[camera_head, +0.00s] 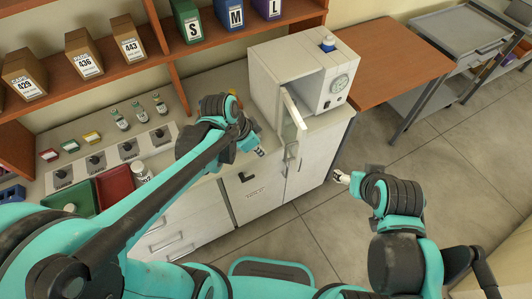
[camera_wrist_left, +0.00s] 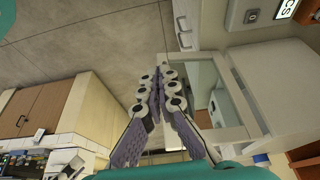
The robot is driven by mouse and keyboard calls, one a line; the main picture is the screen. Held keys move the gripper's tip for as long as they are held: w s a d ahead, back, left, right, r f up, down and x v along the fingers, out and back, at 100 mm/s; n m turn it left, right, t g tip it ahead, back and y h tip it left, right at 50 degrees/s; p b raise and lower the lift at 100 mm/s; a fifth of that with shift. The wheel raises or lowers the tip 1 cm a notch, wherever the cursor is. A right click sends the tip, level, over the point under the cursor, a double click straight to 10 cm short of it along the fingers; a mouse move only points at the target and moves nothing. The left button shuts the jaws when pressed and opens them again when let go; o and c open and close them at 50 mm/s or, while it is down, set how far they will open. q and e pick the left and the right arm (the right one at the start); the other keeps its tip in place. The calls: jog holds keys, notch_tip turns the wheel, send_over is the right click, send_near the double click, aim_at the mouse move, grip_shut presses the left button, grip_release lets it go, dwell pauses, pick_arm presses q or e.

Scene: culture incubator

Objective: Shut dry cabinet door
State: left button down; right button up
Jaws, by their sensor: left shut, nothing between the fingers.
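The dry cabinet (camera_head: 285,56), a white box with a round dial on its front, stands at the right end of the counter. Its door (camera_head: 293,112) stands open, swung out from the front and seen nearly edge-on. My left gripper (camera_head: 260,152) is shut and empty, to the left of the door and a little lower in the head view. In the left wrist view, the left gripper's fingers (camera_wrist_left: 156,80) are together, with the white cabinet (camera_wrist_left: 265,75) to their right. My right gripper (camera_head: 339,177) is to the right of the door, over the floor; its opening is too small to judge.
A blue-capped container (camera_head: 328,44) stands on top of the cabinet. Vials (camera_head: 120,121), a red tray (camera_head: 115,184) and a green tray (camera_head: 77,196) lie on the counter at left. A brown table (camera_head: 400,55) stands at right. The floor in front is clear.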

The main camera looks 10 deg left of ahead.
pick_arm(q)
jog(key=w+d+f+b, duration=0.2)
jog(key=w+d+f, duration=0.2)
jog(key=f, duration=0.4)
jog(key=shift+w+d+b, duration=0.2)
jog(key=shift+d+b, duration=0.2)
jog(key=shift+d, duration=0.4)
jog(key=shift+d+r, duration=0.1)
jog(key=shift+d, duration=0.05)
